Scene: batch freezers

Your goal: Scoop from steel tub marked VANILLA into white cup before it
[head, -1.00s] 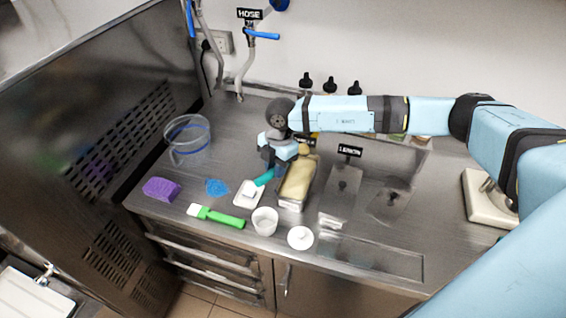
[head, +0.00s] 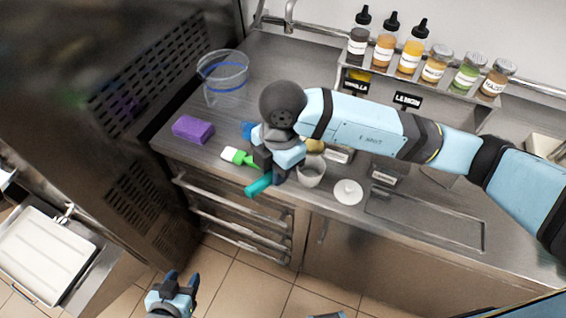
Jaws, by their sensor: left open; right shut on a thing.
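My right gripper (head: 272,165), on the arm from the right, is shut on a teal scoop (head: 259,186). It holds it near the counter's front edge, left of the white cup (head: 310,173); I cannot tell whether the scoop carries anything. The cup stands upright on the counter. The VANILLA tub (head: 338,155) is mostly hidden behind my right arm; a bit of its yellow content (head: 315,146) shows behind the cup. Its sign (head: 356,86) is partly covered. My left gripper (head: 172,292) is open and empty, low over the floor.
A green-handled spatula (head: 238,157), purple sponge (head: 193,129) and clear blue-banded container (head: 223,82) stand left. The LEMON tub (head: 388,173) is right. Several bottles and jars (head: 411,50) line the back shelf.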

